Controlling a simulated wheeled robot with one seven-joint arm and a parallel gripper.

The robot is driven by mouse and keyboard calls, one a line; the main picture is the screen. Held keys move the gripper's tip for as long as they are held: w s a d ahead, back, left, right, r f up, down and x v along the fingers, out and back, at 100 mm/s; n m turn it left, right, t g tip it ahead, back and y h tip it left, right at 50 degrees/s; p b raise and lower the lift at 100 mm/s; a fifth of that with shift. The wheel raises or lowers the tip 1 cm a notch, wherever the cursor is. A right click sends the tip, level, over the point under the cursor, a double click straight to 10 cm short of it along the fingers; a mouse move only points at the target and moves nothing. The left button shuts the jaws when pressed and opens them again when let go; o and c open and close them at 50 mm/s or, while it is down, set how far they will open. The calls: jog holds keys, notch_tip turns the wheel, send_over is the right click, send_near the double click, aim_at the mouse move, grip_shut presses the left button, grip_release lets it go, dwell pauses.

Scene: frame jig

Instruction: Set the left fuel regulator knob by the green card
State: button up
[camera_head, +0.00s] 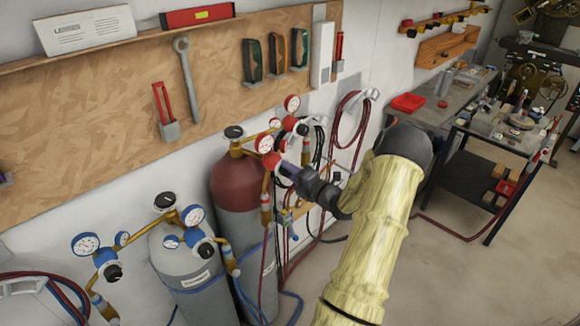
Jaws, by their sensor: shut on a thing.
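The red fuel cylinder (236,190) stands against the wall at the picture's middle, with a brass and red regulator on top. Its left red-rimmed gauge (264,143) faces me. The red regulator body (271,160) is just below that gauge. My gripper (284,170) reaches in from the right and is shut at the front of this body. It appears to hold the left fuel regulator knob, which its fingers hide. I cannot make out the knob's setting or a green card.
A grey cylinder (190,265) with blue-rimmed gauges stands to the left. Red and dark hoses (350,115) hang on the wall behind my arm.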

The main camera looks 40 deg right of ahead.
jog(key=shift+m+p, duration=0.75)
jog(key=shift+m, duration=0.35)
jog(key=shift+f, duration=0.1)
jog(key=o, duration=1)
jog(key=s+b, duration=0.2)
jog(key=s, duration=0.3)
jog(key=s+d+b, duration=0.1)
jog(key=s, duration=0.5)
jog(key=s+b, duration=0.2)
jog(key=s, duration=0.4)
jog(key=shift+s+d+b, duration=0.15)
jog(key=shift+s+b, duration=0.1)
jog(key=shift+b, duration=0.1)
